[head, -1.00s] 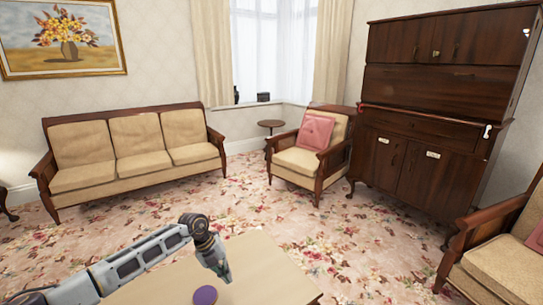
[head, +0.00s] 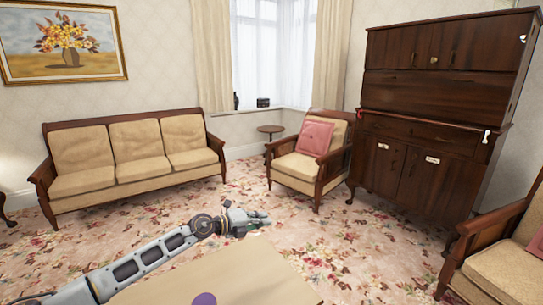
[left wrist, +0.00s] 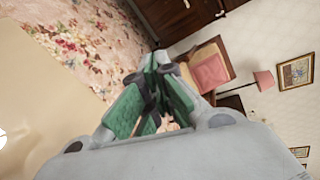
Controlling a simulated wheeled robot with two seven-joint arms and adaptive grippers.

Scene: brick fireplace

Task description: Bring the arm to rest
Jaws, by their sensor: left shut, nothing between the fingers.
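My left arm comes in from the left in the head view and reaches out above the light wooden table (head: 215,270). My left gripper (head: 262,218) is at the far edge of the table, held level and pointing right, apart from the table top. In the left wrist view the green-padded fingers (left wrist: 157,88) come together, shut with nothing held. A purple disc (head: 204,299) lies on the table near the bottom edge of the head view, partly cut off. My right gripper is in neither view.
A cream sofa (head: 135,160) stands at the back left. An armchair (head: 300,168) with a pink cushion (head: 315,138) and a dark wooden cabinet (head: 425,130) stand beyond the table. Another armchair (head: 505,265) is at right. The flowered carpet (head: 330,235) between is clear.

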